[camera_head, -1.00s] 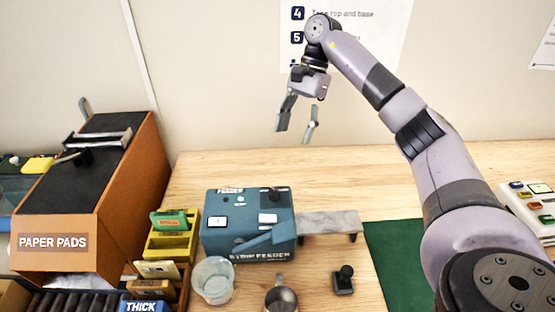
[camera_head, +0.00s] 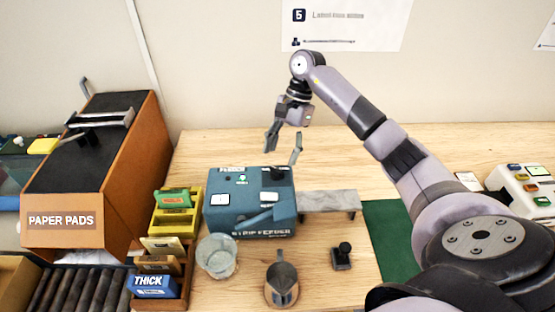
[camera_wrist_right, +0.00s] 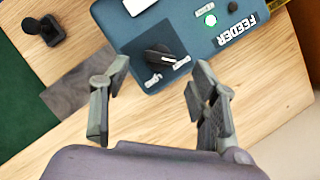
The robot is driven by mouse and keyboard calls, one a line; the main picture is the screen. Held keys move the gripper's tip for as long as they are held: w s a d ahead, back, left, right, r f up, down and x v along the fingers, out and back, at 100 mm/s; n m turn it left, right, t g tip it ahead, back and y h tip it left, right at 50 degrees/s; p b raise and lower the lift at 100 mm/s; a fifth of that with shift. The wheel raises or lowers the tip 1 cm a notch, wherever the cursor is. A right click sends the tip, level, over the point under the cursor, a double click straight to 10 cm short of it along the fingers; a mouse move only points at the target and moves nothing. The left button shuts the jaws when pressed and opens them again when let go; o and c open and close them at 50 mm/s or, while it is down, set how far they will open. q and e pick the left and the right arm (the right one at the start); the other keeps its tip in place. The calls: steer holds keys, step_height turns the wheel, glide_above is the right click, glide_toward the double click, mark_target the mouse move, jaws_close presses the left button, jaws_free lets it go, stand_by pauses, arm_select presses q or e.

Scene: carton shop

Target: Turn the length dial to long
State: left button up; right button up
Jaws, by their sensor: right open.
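The teal strip feeder (camera_head: 222,222) stands on the wooden bench in the head view and also shows at the top of the right wrist view (camera_wrist_right: 215,52). Its black length dial (camera_wrist_right: 160,56) sits on the top panel between small white labels; in the head view the dial (camera_head: 276,173) is a small dark knob. My right gripper (camera_head: 283,156) is open and empty above the back of the feeder. In the wrist view its fingers (camera_wrist_right: 152,105) stand apart, with the dial beyond the gap. My left gripper is not in view.
A clear cup (camera_head: 217,258), a metal jug (camera_head: 282,282) and a black-knobbed stamp (camera_head: 342,257) stand in front. A grey outfeed plate (camera_head: 330,201) adjoins the feeder's right side. The paper pads box (camera_head: 65,232) and yellow tray (camera_head: 176,221) are left. Bench behind is clear.

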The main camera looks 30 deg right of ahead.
mark_target(277, 168)
steer(key=p+x, duration=0.1)
steer(key=x, duration=0.2)
steer(key=shift+a+f, duration=0.15)
steer(key=shift+f, duration=0.1)
steer(key=shift+a+f, duration=0.15)
steer(key=shift+f, duration=0.3)
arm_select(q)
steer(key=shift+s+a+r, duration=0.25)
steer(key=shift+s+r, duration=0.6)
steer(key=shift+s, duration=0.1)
arm_select(e)
steer(key=c, duration=1.2)
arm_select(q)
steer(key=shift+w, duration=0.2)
arm_select(e)
steer(key=shift+o, duration=0.2)
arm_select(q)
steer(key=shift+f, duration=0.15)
